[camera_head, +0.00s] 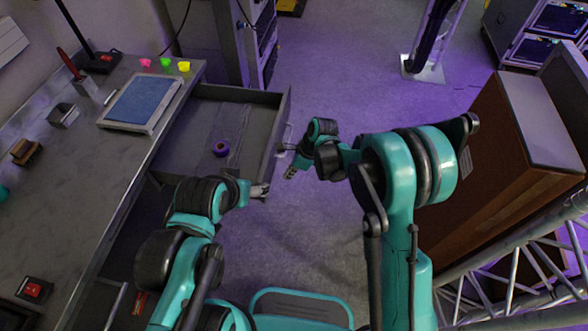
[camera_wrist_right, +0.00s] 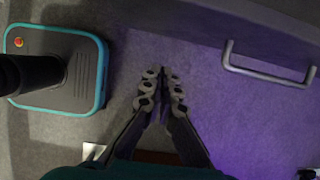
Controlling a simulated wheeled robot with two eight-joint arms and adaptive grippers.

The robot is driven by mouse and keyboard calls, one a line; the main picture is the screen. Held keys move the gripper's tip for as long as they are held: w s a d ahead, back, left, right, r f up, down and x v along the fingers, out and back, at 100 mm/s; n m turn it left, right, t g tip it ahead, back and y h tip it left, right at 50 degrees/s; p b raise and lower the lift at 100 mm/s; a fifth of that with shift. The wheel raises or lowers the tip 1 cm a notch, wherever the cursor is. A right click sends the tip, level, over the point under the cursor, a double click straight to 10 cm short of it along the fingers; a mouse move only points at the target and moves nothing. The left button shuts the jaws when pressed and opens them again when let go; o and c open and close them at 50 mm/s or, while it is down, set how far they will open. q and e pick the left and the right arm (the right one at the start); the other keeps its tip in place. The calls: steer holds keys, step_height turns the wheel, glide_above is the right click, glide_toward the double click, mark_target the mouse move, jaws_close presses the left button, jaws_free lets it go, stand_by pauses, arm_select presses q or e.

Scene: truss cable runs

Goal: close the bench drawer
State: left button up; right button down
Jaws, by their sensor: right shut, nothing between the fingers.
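The bench drawer (camera_head: 266,128) is pulled out from under the workbench, its grey front facing right. Its bar handle (camera_head: 286,148) is partly hidden by my right gripper in the head view. The handle (camera_wrist_right: 268,72) and the drawer front (camera_wrist_right: 205,22) also show in the right wrist view. My right gripper (camera_head: 291,172) is just outside the drawer front, near the handle. Its fingers (camera_wrist_right: 162,75) are together and empty, apart from the handle in the wrist view. My left gripper (camera_head: 261,190) is by the drawer's near front corner; its opening is too small to judge.
A purple tape roll (camera_head: 221,148) lies in the drawer. The workbench top (camera_head: 70,165) holds a blue-topped tray (camera_head: 142,101), small coloured cups and a red switch (camera_head: 34,289). A brown case (camera_head: 500,150) and metal truss stand at right. Clear floor lies beyond the drawer.

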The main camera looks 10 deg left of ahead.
arm_select(q)
steer(key=shift+f+b, duration=0.8)
steer(key=shift+f, duration=0.2)
arm_select(e)
steer(key=shift+w+a+f, duration=0.1)
steer(key=shift+a+f, duration=0.3)
steer(key=shift+a, duration=0.45)
steer(key=shift+s+a+f, duration=0.1)
steer(key=shift+a+f, duration=0.25)
steer(key=shift+a, duration=0.45)
steer(key=shift+w+a+f, duration=0.1)
steer(key=shift+a+f, duration=0.3)
steer(key=shift+a, duration=0.45)
